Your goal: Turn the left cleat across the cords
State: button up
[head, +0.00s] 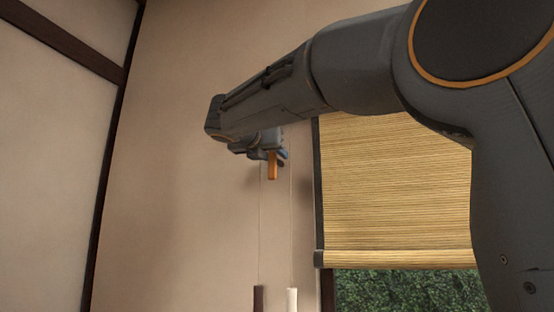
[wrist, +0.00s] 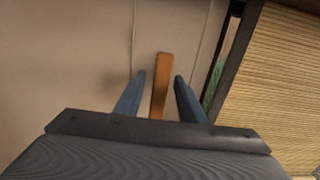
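The left cleat appears as an orange-brown wooden bar (wrist: 160,84) in the middle of the wrist view. It stands upright, nearly in line with the cords. My gripper (wrist: 160,76) is open, with one blue-grey finger on each side of the bar and a visible gap on both sides. In the head view the bar (head: 272,167) shows just below my gripper (head: 281,157). A left cord (wrist: 133,45) and a right cord (wrist: 207,38) run down the wall on either side of the bar. Part of the bar is hidden behind my gripper body.
A bamboo blind (head: 395,190) hangs over a window to the right, with green hedge (head: 400,291) below it. A dark pull (head: 258,299) and a white pull (head: 292,300) hang on the cords. The plain wall (head: 180,200) to the left is clear.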

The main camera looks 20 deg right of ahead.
jog(key=shift+x, duration=1.7)
grip_shut()
